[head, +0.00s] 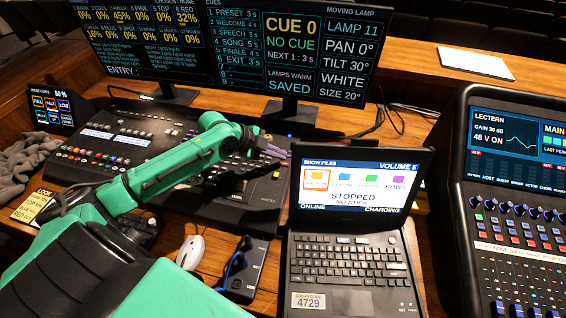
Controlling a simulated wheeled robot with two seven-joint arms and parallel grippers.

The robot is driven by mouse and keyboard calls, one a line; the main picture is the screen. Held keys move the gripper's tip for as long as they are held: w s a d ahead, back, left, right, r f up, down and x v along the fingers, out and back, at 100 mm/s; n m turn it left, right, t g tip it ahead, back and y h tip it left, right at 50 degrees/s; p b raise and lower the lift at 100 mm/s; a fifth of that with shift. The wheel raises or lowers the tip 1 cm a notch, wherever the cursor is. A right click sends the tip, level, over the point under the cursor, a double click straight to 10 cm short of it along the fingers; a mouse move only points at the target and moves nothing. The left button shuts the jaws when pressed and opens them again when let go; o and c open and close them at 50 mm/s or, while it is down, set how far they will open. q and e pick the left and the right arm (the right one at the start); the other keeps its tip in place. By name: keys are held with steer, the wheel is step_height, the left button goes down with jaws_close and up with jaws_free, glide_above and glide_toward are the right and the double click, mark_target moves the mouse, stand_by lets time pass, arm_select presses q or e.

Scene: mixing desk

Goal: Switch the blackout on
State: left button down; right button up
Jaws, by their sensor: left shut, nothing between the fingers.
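The black lighting desk (262,190) lies left of centre in the head view, with rows of keys, small displays and faders. No blackout control can be read on it, and part of its surface is hidden under my green left arm. My left gripper (279,150) is over the right part of the desk, near its back right edge. It is shut with nothing between its fingers. I cannot tell whether its tips touch the desk. The monitor (290,65) behind shows "CUE 0" and "NO CUE", and the left monitor (135,40) lists channel percentages. My right gripper is not in view.
A laptop (350,260) reading "STOPPED" stands at right of the desk. A sound mixer (520,230) stands at far right. A white mouse (190,252) and a black box (243,283) with a blue item lie in front. A small house lights panel (52,108) stands at left.

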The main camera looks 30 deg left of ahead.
mark_target(279, 164)
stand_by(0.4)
arm_select(q)
steer(key=shift+f, duration=0.1)
steer(key=shift+f, duration=0.35)
steer(key=shift+f, duration=0.35)
stand_by(0.4)
steer(key=shift+r, duration=0.1)
steer(key=shift+r+p, duration=0.65)
steer(key=shift+r, duration=0.1)
step_height(279, 164, up, 6)
steer(key=p, duration=0.5)
steer(key=shift+p, duration=0.3)
